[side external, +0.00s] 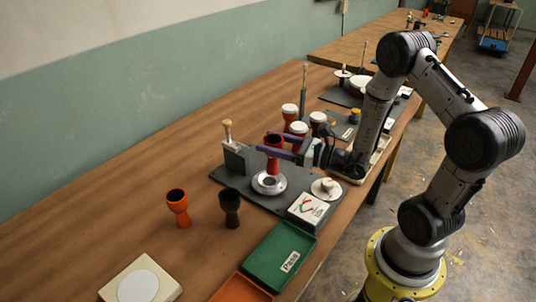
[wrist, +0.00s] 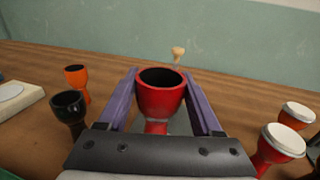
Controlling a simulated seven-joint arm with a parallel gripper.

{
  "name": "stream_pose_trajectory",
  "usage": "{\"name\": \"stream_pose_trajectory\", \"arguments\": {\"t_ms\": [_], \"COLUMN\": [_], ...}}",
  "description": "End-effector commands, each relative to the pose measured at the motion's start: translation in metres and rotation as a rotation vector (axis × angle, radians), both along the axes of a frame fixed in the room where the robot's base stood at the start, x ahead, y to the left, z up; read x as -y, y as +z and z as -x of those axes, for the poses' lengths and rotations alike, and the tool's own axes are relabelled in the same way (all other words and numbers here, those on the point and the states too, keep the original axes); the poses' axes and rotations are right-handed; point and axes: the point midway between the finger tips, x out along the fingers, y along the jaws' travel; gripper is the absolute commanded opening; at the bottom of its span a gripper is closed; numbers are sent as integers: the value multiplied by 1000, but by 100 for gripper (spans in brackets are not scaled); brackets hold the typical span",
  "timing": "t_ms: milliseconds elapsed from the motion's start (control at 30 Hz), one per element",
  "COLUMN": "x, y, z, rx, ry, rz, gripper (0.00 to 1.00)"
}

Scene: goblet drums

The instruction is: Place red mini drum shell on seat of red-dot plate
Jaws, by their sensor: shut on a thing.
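The red mini drum shell (side external: 273,142) is upright between the two purple fingers of my gripper (side external: 276,153), which is shut on it. In the wrist view the shell (wrist: 160,100) shows its open dark mouth upward, with a finger on each side. In the side view its lower end is right above or at the round metal seat (side external: 269,188) on the dark grey plate (side external: 226,178). I cannot tell whether they touch. The seat is out of sight in the wrist view, and no red dot can be made out on the plate.
An orange shell (side external: 178,205) and a black shell (side external: 230,205) stand left of the plate. Several white-topped drums (side external: 290,111) stand behind it. A wooden-handled tool (side external: 228,135), a white card box (side external: 308,208) and a green tray (side external: 265,265) are close by.

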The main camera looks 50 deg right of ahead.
Motion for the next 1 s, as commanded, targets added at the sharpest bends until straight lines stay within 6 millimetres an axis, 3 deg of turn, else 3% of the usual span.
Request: {"name": "stream_pose_trajectory", "arguments": {"t_ms": [267, 500, 933, 967, 1000], "x": [2, 2, 3, 3, 3], "y": [-18, -47, -51, -51, -51], "z": [-15, -15, -15, -15, -15], "rx": [0, 0, 1, 1, 1], "ry": [1, 0, 0, 0, 0], "rz": [-1, -2, 0, 1, 0], "gripper": [10, 10, 10, 72, 79]}}
